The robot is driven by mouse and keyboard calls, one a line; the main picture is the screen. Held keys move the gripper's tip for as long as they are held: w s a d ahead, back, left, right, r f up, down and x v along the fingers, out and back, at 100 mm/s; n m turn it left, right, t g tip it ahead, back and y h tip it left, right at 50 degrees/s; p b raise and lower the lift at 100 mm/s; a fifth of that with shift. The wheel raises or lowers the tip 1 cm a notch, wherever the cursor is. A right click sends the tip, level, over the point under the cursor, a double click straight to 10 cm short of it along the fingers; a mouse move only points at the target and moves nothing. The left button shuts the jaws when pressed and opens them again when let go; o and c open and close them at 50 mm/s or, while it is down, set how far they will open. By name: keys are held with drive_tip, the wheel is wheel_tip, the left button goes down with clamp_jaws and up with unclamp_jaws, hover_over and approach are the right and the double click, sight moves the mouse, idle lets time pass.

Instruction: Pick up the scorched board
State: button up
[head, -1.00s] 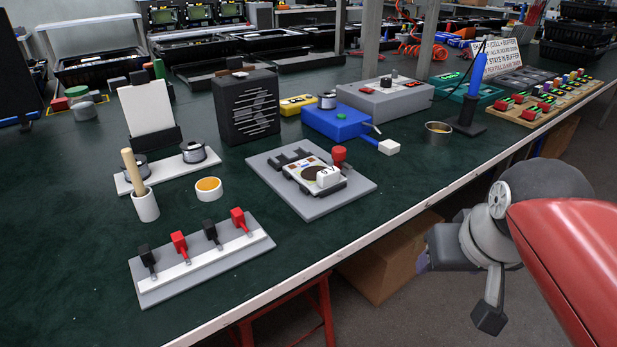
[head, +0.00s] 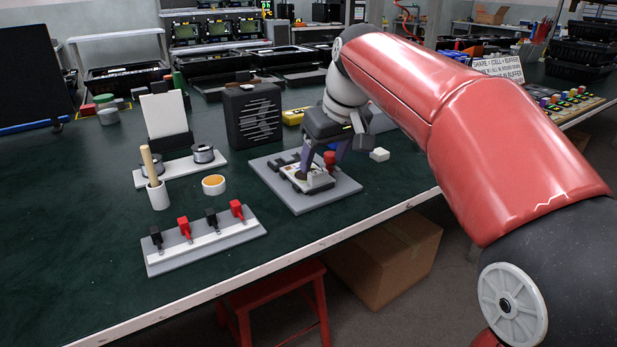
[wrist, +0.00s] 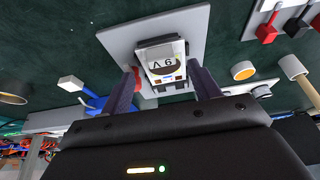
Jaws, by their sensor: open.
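The scorched board (head: 299,181) is a small white board with a dark burnt patch. It sits in a dark holder on a grey base plate (head: 335,198), with a pale block marked like "6 V" at one end. In the wrist view the board (wrist: 165,71) lies between my two fingers, beyond their tips. My gripper (head: 320,168) is open and empty, pointing down over the board. It also shows in the wrist view (wrist: 163,80). The arm and fingers partly hide the holder in the head view.
A red knob (head: 330,157) stands on the plate close by one finger. A dark slotted box (head: 254,117) is behind. A clip rack (head: 205,240), an orange-filled cup (head: 214,184) and a brush pot (head: 157,194) are to the left. Green bench surface is clear between them.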

sight(319, 172)
drive_tip(key=x, duration=0.4)
drive_tip(key=shift+s, duration=0.2)
drive_tip(key=c, duration=1.1)
drive_tip(key=shift+r, duration=0.1)
